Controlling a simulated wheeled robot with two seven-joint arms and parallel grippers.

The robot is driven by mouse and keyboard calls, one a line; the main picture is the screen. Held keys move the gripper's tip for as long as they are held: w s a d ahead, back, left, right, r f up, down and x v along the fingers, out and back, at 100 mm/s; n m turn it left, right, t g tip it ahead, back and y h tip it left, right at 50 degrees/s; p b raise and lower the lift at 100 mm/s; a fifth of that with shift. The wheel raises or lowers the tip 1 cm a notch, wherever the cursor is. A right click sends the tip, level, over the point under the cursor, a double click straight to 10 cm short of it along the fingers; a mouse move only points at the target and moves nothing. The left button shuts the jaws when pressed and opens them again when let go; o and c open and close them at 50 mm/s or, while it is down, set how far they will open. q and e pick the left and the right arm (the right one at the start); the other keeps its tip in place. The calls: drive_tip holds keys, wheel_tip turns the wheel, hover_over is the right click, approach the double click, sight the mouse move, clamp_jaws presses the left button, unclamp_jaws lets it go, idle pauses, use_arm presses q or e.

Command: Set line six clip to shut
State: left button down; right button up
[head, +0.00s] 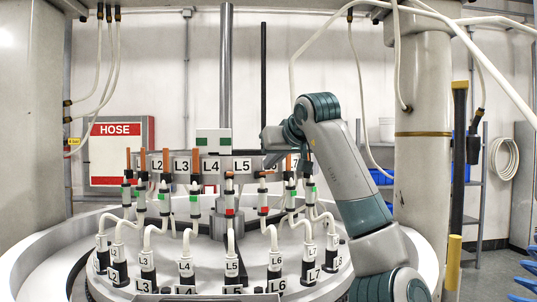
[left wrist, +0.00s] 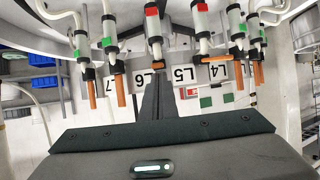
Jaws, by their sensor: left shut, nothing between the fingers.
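The line six clip (head: 263,198) hangs below the ring of signs and shows a red mark. Its brown lever (head: 263,174) looks turned sideways, unlike the upright levers on the green-marked lines. In the left wrist view, which is upside down, the red-marked line six clip (left wrist: 152,22) is at the top centre. My left gripper (head: 272,138) is shut and empty, above the line six clip and in front of the L6 sign. Its dark fingers (left wrist: 157,90) point at that lever in the left wrist view; contact cannot be told. My right gripper is not in view.
The line five clip (head: 230,200), close on the left, also shows red. The line seven clip (head: 290,195), close on the right, shows green. A central post (head: 226,70) stands behind the signs. White hoses and labelled fittings (head: 275,272) fill the round table below.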

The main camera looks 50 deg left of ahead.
use_arm(q)
drive_tip(key=shift+w+a+r, duration=0.1)
drive_tip(key=shift+a+r, duration=0.1)
drive_tip(key=shift+a, duration=0.15)
drive_tip(key=shift+w+a+p, duration=0.1)
drive_tip(key=shift+a+p, duration=0.2)
drive_tip(key=shift+p, duration=0.1)
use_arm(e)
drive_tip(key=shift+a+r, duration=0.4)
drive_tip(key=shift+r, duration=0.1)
use_arm(q)
drive_tip(key=shift+r, duration=0.1)
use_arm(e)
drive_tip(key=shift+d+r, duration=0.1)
